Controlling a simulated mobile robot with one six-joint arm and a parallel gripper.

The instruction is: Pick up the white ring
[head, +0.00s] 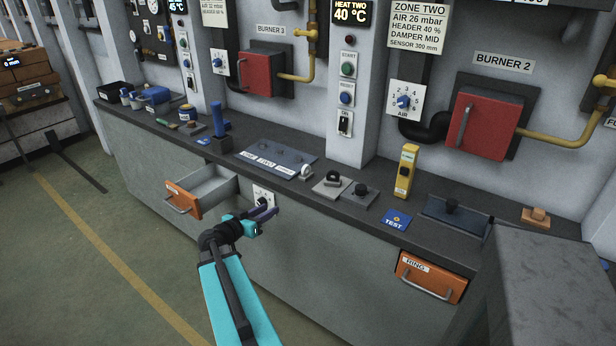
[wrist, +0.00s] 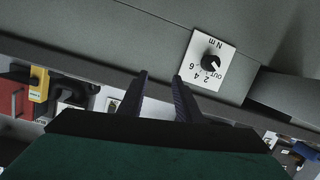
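A small white ring (head: 306,171) stands on the dark counter, at the right end of a grey panel with white labels. My gripper (head: 269,213) is in front of the counter's front face, lower than the counter top and to the left of the ring. In the wrist view my gripper (wrist: 160,78) shows two dark fingers apart, with nothing held between them. I cannot make out the ring for sure in the wrist view.
A white dial plate (head: 263,196) on the counter front is close to my gripper; it also shows in the wrist view (wrist: 212,60). An open drawer (head: 196,192) juts out to the left. Beside the ring are a block with a dark ring (head: 331,185) and a yellow device (head: 406,171).

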